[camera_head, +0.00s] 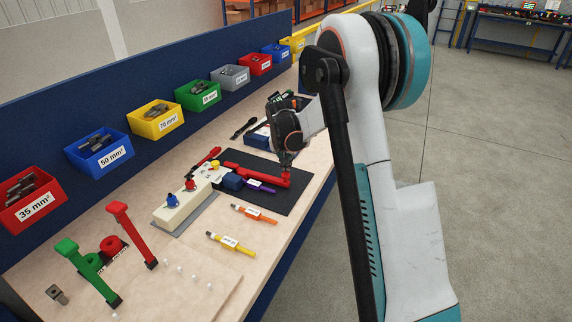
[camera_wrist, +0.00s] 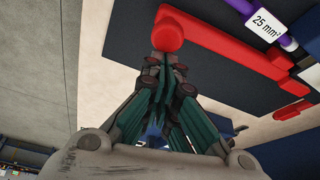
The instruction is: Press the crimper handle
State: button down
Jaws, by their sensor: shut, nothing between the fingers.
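The crimper (camera_head: 262,174) lies on a black mat (camera_head: 288,198) on the workbench, with a long red handle running to the right. In the wrist view the red handle (camera_wrist: 225,45) ends in a rounded tip, and a second red bar (camera_wrist: 292,110) lies at the right. My gripper (camera_head: 286,165) points down at the right end of the handle. In the wrist view its fingers (camera_wrist: 166,62) are shut and empty, right by the rounded tip. I cannot tell whether they touch it. A purple cable (camera_head: 260,187) labelled 25 mm² lies beside the crimper.
Orange (camera_head: 255,213) and yellow (camera_head: 230,243) cables lie in front of the mat. A cream box with knobs (camera_head: 185,205) and a red and green tool (camera_head: 95,262) stand to the left. Coloured bins (camera_head: 100,148) line the back panel. The floor (camera_head: 480,200) at right is clear.

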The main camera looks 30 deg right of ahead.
jog(key=shift+w+d+r, duration=0.1)
jog(key=shift+w+d, duration=0.7)
jog(key=p+v, duration=0.2)
jog(key=v, duration=0.8)
jog(key=shift+w, duration=0.15)
jog(key=shift+a, duration=0.1)
